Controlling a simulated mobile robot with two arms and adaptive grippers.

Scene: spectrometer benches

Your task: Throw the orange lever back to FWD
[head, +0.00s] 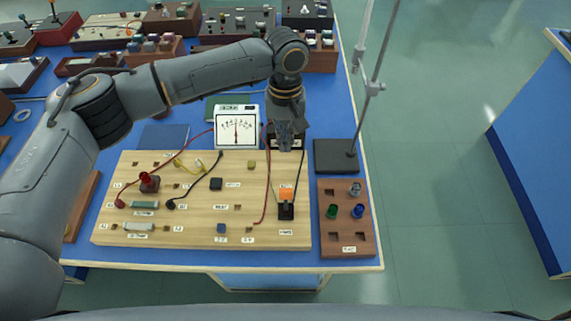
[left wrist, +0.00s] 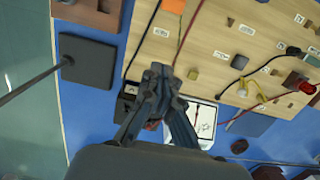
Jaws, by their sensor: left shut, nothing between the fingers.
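The orange lever (head: 286,194) stands on a small black base (head: 286,212) at the right part of the wooden board (head: 180,240). Its orange part also shows at the top edge of the left wrist view (left wrist: 173,5). The labels by the lever are too small to read, so I cannot tell which way it is thrown. My left gripper (head: 284,137) is shut and empty, beyond the lever, over the far edge of the board and apart from the lever. Its closed fingers show in the left wrist view (left wrist: 162,76). My right gripper is in neither view.
A white dial meter (head: 237,128) stands left of my left gripper. A stand with a dark base (head: 335,156) and upright rod is to the right. A brown tray (head: 346,240) with coloured plugs lies right of the board. Red, yellow and black wires cross the board.

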